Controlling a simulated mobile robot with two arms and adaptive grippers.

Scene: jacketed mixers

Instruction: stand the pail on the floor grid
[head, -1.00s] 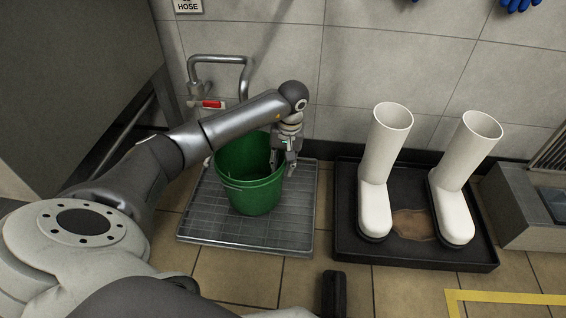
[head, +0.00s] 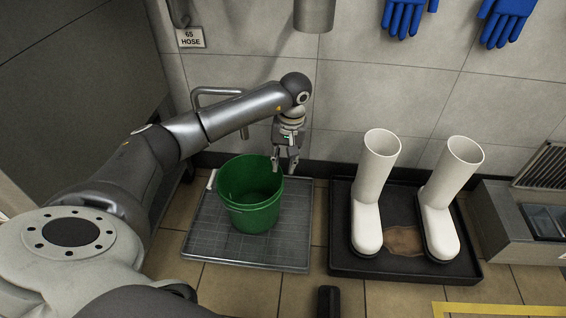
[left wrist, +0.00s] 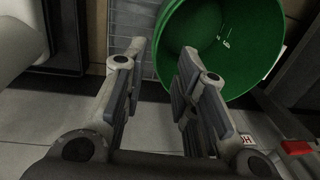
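The green pail (head: 249,200) stands upright on the grey metal floor grid (head: 282,250) in the head view. Its open top faces up and it looks empty apart from small marks inside. My left gripper (head: 285,168) is above and just behind the pail's right rim, fingers pointing down. My right gripper is not visible in either view.
White boots (head: 368,190) stand in a black tray (head: 345,258) right of the grid. A wall pipe (head: 215,92) runs behind the pail. Blue gloves (head: 405,16) hang on the wall. A metal basin unit (head: 510,235) is at the far right.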

